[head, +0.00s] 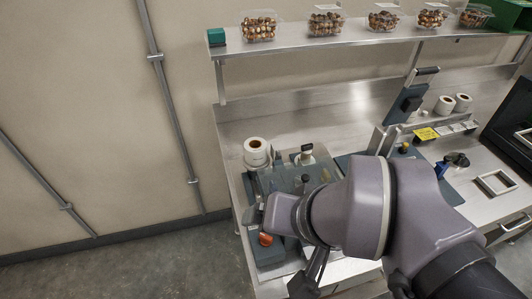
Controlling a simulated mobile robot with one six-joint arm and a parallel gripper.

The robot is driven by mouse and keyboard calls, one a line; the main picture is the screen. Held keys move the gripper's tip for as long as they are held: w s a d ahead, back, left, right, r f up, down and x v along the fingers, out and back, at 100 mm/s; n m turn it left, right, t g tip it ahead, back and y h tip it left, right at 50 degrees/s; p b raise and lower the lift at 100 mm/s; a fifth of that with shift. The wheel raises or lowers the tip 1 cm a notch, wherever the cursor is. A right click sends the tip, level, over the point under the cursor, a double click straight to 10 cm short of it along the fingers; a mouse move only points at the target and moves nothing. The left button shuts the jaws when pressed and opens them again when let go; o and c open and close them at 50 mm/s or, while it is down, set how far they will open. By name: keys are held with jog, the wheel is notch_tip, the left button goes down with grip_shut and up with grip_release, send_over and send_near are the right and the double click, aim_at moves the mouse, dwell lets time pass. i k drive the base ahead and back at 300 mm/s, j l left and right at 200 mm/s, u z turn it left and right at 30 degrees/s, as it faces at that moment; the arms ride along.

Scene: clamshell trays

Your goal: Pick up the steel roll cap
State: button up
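I cannot pick out the steel roll cap with certainty. A white label roll (257,152) stands at the back left of the steel bench, its top end facing up. A small silver piece with a dark top (306,152) stands to its right; it is too small to tell what it is. My gripper (262,216) is over the front left of the bench, in front of the white roll and apart from it. My wrist and arm hide most of it, so its fingers and anything between them do not show clearly.
An orange round thing (266,239) lies at the bench's front left. A shelf (350,44) above holds several clear clamshell trays of nuts (259,26) and a green box (217,36). Two more white rolls (445,106) and a square metal frame (496,183) are on the right.

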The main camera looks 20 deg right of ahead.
aim_at(460, 161)
jog(key=z, duration=1.95)
jog(key=l+u, duration=0.1)
jog(key=l, duration=0.25)
jog(key=i+l+u, duration=0.15)
jog(key=l, duration=0.3)
jog(key=i+l+u, duration=0.15)
jog(key=l, duration=0.3)
jog(key=i+l+u, duration=0.2)
jog(key=l, duration=0.3)
jog(key=i+l+u, duration=0.15)
jog(key=l, duration=0.35)
jog(key=i+l+u, duration=0.15)
jog(key=l, duration=0.35)
jog(key=i+l+u, duration=0.25)
jog(key=i, duration=0.15)
jog(key=i+l+u, duration=0.25)
jog(key=i, duration=0.2)
jog(key=j, duration=0.1)
